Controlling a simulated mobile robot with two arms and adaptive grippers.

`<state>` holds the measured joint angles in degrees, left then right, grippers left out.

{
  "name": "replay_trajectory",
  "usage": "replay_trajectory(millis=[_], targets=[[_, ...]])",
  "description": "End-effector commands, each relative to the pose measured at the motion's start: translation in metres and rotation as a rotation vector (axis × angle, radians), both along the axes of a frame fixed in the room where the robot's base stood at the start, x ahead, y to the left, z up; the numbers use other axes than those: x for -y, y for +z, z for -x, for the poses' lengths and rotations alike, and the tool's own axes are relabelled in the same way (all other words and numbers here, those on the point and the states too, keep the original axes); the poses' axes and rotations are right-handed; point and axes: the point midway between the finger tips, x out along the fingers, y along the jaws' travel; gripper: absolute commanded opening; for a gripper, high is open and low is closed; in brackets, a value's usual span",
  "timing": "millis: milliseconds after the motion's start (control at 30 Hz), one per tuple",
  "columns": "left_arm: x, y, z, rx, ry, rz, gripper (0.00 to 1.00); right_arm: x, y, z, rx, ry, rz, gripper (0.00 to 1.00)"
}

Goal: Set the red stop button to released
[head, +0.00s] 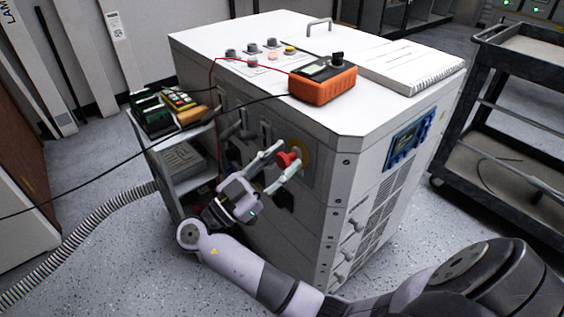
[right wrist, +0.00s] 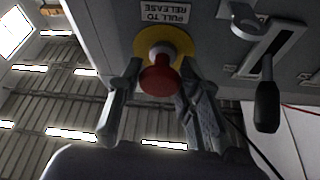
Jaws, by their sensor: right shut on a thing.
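The red stop button (head: 286,160) is on the side panel of the white cabinet (head: 352,185), over a yellow disc (right wrist: 178,41). In the right wrist view the red button head (right wrist: 160,80) stands out on a pale stem from the disc. In the right wrist view the fingers of the gripper (right wrist: 160,72) flank the red head. My left gripper is not in view.
A lever handle (right wrist: 266,100) is beside the button in the right wrist view. An orange meter (head: 323,85) with leads and a notebook (head: 412,66) lie on the cabinet top. A dark cart (head: 500,130) stands at the right. A ribbed hose (head: 85,228) crosses the floor at left.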

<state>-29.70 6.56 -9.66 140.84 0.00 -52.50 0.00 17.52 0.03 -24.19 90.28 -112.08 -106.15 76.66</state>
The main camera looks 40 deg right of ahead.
Motion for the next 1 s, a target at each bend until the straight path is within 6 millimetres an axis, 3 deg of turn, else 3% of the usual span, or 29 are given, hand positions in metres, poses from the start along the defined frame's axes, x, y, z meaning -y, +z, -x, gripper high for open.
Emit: replay_trajectory(millis=[33, 67, 367, 733, 1000], targets=[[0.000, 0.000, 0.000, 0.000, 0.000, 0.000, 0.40, -0.003, -0.001, 0.001, -0.001, 0.003, -0.001, 0.00], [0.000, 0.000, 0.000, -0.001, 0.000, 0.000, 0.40, -0.003, -0.001, 0.001, -0.001, 0.003, -0.001, 0.34], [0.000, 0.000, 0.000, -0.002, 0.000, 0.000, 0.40, -0.002, -0.001, 0.000, -0.001, 0.002, -0.002, 0.54], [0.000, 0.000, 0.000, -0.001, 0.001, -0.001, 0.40, -0.006, -0.003, 0.000, -0.001, 0.002, -0.003, 0.54], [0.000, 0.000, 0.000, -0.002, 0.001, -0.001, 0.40, -0.046, -0.018, 0.000, -0.002, 0.003, -0.003, 0.54]])
